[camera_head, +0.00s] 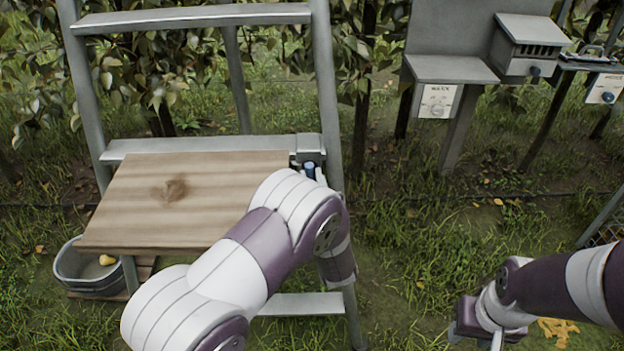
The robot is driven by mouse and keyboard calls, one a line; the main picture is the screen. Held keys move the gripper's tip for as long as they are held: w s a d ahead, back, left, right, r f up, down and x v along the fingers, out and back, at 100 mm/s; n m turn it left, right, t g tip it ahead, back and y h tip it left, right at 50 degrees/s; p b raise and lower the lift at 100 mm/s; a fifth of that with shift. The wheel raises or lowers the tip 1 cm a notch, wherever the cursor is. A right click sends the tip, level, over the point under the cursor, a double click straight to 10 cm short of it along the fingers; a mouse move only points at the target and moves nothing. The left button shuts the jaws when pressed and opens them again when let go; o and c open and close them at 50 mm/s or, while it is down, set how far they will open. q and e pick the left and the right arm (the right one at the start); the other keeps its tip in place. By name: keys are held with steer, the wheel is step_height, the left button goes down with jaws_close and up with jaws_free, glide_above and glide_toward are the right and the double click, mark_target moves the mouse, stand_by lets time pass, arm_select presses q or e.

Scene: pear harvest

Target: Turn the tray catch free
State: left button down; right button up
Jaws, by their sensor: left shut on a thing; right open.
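The tray (130,215), a wooden board with a dark knot, lies across the lower part of a grey metal ladder stand. How far the catch is turned cannot be told. My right gripper (480,336) is open, low at the bottom right, away from the tray and partly cut off by the frame.
A metal tub (72,278) with a yellow pear stands under the board's left side. The stand's right post (328,90) rises close by my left arm. A grey station (450,68) with a labelled dial and box stands at the back right. Grass between is open.

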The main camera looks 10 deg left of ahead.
arm_select(q)
steer(key=shift+m, duration=0.4)
steer(key=c, duration=1)
jaws_free()
steer(key=shift+o, duration=0.2)
steer(key=v, duration=1.2)
steer(key=shift+s+f, duration=0.2)
steer(key=shift+s, duration=0.15)
steer(key=shift+d, duration=0.1)
